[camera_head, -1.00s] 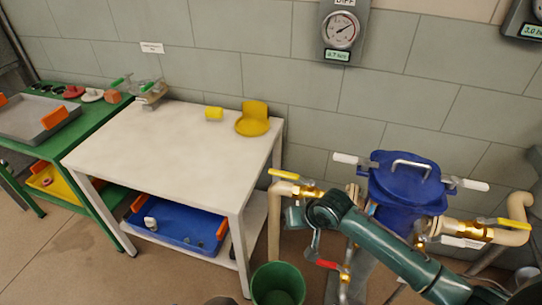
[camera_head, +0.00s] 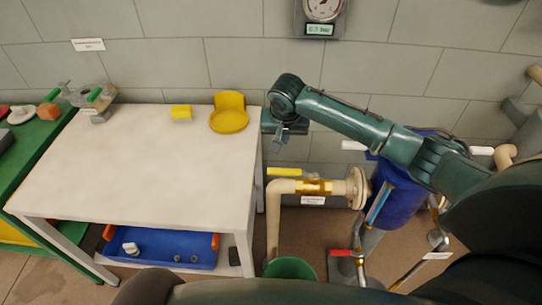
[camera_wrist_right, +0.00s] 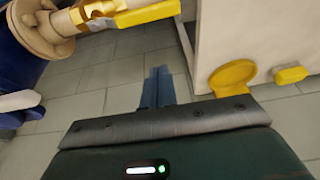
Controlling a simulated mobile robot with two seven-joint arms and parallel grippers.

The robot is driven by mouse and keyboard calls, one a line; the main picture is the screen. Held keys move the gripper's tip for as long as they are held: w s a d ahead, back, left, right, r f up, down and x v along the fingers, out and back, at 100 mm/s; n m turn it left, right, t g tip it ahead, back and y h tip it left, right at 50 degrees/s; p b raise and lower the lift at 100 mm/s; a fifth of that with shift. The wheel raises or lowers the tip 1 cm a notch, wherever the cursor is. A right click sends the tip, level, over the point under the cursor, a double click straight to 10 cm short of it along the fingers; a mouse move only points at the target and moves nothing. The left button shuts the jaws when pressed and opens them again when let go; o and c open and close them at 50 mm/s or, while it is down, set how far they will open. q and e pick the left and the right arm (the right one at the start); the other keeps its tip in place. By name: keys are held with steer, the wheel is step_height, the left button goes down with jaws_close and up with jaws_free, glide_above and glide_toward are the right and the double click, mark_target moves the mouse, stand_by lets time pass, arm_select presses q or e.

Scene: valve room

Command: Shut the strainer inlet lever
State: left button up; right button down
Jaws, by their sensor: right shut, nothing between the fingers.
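The strainer inlet lever (camera_head: 284,171) is a yellow handle on a brass valve (camera_head: 314,186) left of the blue strainer (camera_head: 398,205). It lies along the beige pipe, pointing left. In the right wrist view the lever (camera_wrist_right: 150,14) is at the top, beyond and to the left of the fingers. My right gripper (camera_head: 280,140) appears above the lever in the head view, by the white table's right edge. Its fingers (camera_wrist_right: 158,85) are together, empty, and apart from the lever. My left gripper is not in view.
The white table (camera_head: 120,165) holds a yellow dish (camera_head: 229,120) and a yellow block (camera_head: 181,112). A green bucket (camera_head: 290,268) stands below the pipe. A red lever (camera_head: 342,253) sits low by the strainer. A wall gauge (camera_head: 321,12) hangs above.

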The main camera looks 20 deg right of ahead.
mark_target(293, 173)
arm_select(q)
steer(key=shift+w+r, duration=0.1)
arm_select(e)
steer(key=shift+w+r, duration=0.15)
steer(key=shift+d, duration=0.1)
step_height(293, 173, down, 9)
steer(key=shift+f, duration=0.15)
steer(key=shift+s+a+p, duration=0.2)
steer(key=shift+s+p, duration=0.1)
steer(key=shift+s, duration=0.05)
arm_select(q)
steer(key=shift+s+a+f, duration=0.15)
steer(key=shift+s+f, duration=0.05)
arm_select(e)
steer(key=shift+f, duration=0.1)
